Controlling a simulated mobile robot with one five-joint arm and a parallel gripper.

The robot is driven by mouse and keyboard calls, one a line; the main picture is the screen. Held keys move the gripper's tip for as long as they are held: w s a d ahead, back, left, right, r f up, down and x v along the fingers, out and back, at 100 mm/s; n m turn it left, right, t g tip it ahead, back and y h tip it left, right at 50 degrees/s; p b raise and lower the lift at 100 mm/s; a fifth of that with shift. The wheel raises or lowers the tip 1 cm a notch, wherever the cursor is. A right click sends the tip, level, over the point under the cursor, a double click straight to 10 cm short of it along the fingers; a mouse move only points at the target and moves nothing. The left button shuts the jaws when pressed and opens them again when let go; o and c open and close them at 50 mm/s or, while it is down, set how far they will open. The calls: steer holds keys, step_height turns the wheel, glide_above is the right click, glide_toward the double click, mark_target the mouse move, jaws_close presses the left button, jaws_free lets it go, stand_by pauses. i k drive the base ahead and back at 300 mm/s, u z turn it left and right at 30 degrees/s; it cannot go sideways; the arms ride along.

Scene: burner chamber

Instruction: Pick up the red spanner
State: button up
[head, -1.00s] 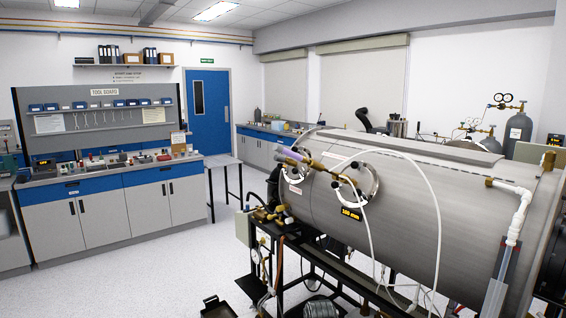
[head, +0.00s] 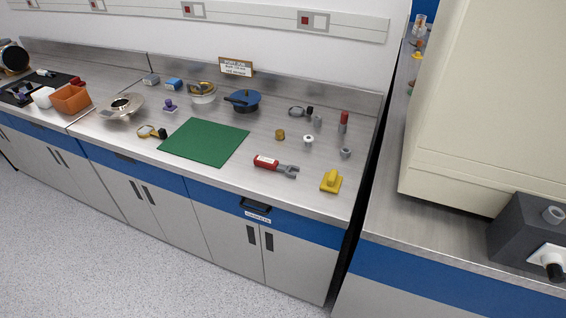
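The red spanner (head: 266,162) lies flat on the steel worktop, right of the green mat (head: 205,142) and close to the front edge. It has a red handle with a pale label and a grey open jaw (head: 290,172) pointing right. Nothing covers it. My gripper is not in view.
A yellow object (head: 331,181) stands right of the spanner by the worktop's corner. Small fittings, a brass piece (head: 280,134) and a blue-topped pot (head: 243,100) sit behind it. A gap separates this bench from a cream cabinet (head: 480,110) at right. Floor (head: 100,260) in front is clear.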

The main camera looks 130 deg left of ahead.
mark_target(263, 162)
steer(key=u, duration=4.4)
steer(key=i, duration=0.75)
steer(key=u, duration=1.25)
steer(key=i, duration=0.9)
steer(key=u, duration=0.15)
